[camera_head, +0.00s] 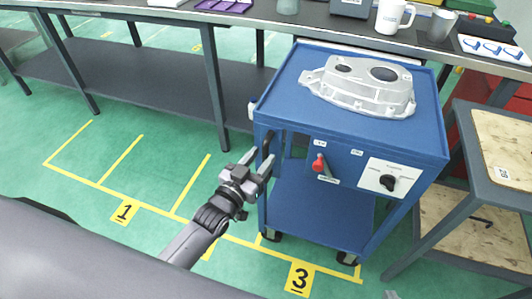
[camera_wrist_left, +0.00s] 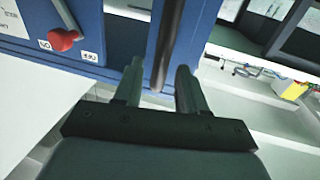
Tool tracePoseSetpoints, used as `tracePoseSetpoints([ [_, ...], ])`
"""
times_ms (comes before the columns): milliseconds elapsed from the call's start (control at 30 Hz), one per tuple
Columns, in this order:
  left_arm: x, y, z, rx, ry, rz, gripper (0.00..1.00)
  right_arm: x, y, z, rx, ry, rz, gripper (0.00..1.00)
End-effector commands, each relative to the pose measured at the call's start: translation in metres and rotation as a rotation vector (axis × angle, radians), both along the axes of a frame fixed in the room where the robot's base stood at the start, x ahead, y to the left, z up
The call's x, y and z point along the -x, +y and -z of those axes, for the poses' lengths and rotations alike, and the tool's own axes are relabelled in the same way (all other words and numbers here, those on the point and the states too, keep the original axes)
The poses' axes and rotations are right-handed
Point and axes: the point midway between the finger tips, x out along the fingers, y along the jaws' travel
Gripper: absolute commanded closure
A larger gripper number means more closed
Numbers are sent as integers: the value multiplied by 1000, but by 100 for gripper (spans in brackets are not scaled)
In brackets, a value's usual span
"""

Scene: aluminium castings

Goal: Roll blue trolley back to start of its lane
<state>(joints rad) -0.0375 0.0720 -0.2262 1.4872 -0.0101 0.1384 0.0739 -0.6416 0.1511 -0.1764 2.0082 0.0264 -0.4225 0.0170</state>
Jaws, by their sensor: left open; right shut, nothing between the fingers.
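The blue trolley (camera_head: 400,133) stands on the green floor behind the yellow plate marked 3 (camera_head: 299,279). A grey metal casting (camera_head: 362,90) lies on its top. Its front has a red knob (camera_head: 319,163) and a black rotary switch (camera_head: 388,182). A dark upright handle (camera_head: 268,143) is on its left front corner. My left gripper (camera_head: 257,163) is open at this handle. In the left wrist view the dark bar (camera_wrist_left: 168,45) runs down between the open fingers (camera_wrist_left: 160,85); contact cannot be told. My right gripper is not in view.
A long dark workbench (camera_head: 180,15) with a mug (camera_head: 394,16) and trays runs behind the trolley. A grey-framed table (camera_head: 505,150) stands close on the right. Yellow lane lines and a plate marked 1 (camera_head: 125,211) lie on clear floor to the left.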

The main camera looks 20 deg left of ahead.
Motion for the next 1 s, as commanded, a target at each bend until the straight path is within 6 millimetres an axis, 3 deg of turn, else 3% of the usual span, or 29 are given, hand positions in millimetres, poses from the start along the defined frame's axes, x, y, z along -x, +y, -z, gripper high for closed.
tracePoseSetpoints([
  [233,-23,-6,1,0,1,1,59,-1,0,2,-1,0,2,100],
  [600,-27,-7,0,0,2,0,59,-1,0,2,-3,0,2,100],
  [733,-27,-7,0,0,2,0,100,-1,0,2,-3,0,2,100],
  [1000,-27,-6,0,-1,2,0,100,-2,1,1,-6,-2,4,100],
])
